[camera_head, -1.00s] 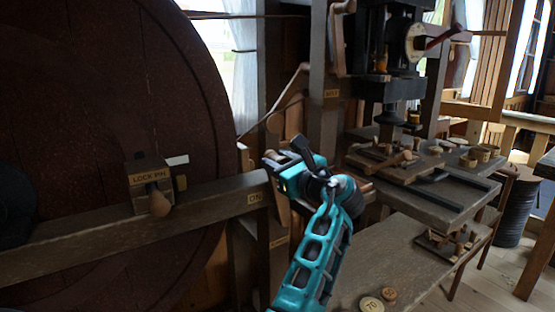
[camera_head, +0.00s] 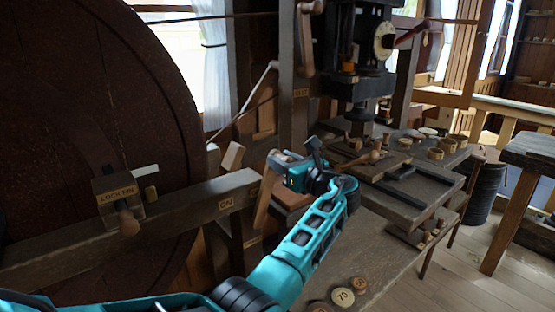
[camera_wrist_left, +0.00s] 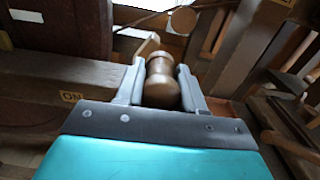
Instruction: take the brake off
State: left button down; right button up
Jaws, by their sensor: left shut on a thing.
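My left gripper (camera_head: 284,166) is shut on a turned wooden handle (camera_wrist_left: 162,82), which stands between both fingers in the left wrist view. In the head view the gripper hides most of the handle. A wooden lever (camera_head: 264,206) shows just below the gripper, by the end of a heavy beam (camera_head: 170,212). The beam carries an ON label (camera_head: 227,203), left of the gripper; it also shows in the left wrist view (camera_wrist_left: 71,97). A second label beside the lever is partly hidden and unreadable. My right gripper is not in view.
A large dark red wheel (camera_head: 80,110) fills the left, with a LOCK PIN block (camera_head: 117,192) on the beam before it. A bench (camera_head: 390,245) with round numbered discs (camera_head: 343,297) lies right of my arm. A machine (camera_head: 360,50) stands behind.

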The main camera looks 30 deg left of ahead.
pick_arm(q)
jog(key=shift+w+d+f, duration=0.1)
jog(key=shift+w+d, duration=0.05)
jog(key=shift+w, duration=0.1)
dwell(0.3)
jog(key=c, duration=0.7)
grip_release()
jog(key=v, duration=1.3)
jog(key=shift+f, duration=0.1)
